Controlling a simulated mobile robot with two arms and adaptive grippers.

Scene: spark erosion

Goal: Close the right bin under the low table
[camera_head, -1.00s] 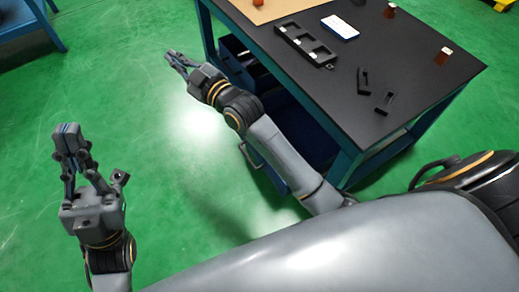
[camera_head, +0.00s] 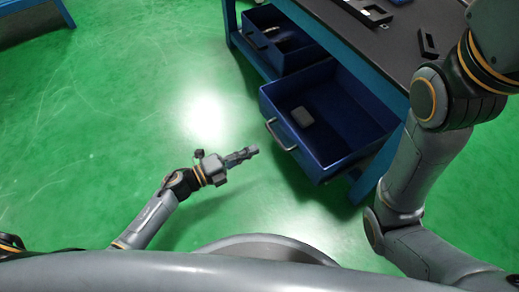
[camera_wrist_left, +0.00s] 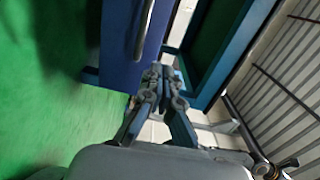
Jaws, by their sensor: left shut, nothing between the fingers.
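The right bin (camera_head: 273,105) is a dark blue drawer, pulled well out from under the low table (camera_head: 360,50). Its front carries a grey bar handle (camera_head: 280,136). My left gripper (camera_head: 254,150) is shut and empty, low over the floor, just in front of the bin front and left of the handle, apart from it in the picture. In the left wrist view, the shut fingers (camera_wrist_left: 162,76) point toward the blue bin front (camera_wrist_left: 121,45), with its handle (camera_wrist_left: 144,30) above them. My right arm crosses the right side; its gripper is out of frame.
A small grey block (camera_head: 302,116) lies in the right bin. The left bin (camera_head: 262,47) also stands partly out, with small items inside. Black trays and parts lie on the tabletop. The green floor (camera_head: 130,110) is clear to the left.

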